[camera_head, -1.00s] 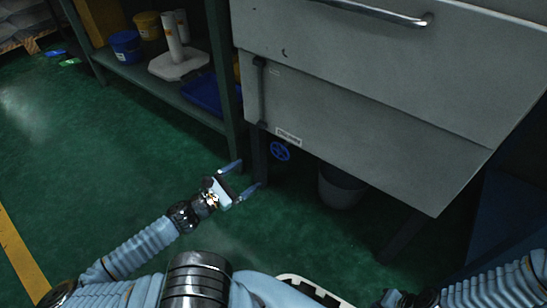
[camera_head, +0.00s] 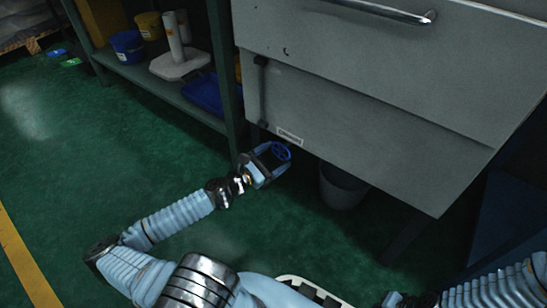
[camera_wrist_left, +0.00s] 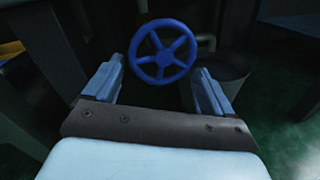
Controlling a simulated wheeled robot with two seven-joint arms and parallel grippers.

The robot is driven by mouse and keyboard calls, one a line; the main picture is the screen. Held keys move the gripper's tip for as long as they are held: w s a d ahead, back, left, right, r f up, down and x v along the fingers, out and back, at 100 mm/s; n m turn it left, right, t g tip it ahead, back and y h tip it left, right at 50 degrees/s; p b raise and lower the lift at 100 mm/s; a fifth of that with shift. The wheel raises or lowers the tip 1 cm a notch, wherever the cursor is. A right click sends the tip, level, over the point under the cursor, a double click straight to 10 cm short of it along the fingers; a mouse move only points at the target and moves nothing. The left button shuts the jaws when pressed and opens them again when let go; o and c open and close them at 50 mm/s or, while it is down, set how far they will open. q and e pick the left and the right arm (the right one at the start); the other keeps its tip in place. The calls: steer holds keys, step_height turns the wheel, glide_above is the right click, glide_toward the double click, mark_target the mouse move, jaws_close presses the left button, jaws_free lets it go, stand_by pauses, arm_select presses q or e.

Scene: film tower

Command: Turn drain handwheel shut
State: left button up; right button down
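The blue drain handwheel (camera_head: 281,151) sits under the lower front edge of the grey cabinet. It has a round rim with several spokes. My left gripper (camera_head: 272,157) is open right at the wheel. In the left wrist view the handwheel (camera_wrist_left: 162,52) shows just beyond and between the two spread fingertips of my left gripper (camera_wrist_left: 160,75). I see no finger closed on the rim, and I cannot tell whether one touches it. My right arm shows at the lower right of the head view, but its gripper is not in view.
The grey cabinet (camera_head: 370,90) overhangs the wheel. A grey bucket (camera_head: 342,188) stands on the floor under it, right of the wheel. A green shelf post (camera_head: 222,80) stands close on the left, with a blue tray (camera_head: 205,95) on the shelf.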

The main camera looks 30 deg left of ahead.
arm_select(q)
steer(key=c, duration=0.7)
steer(key=shift+o, duration=0.2)
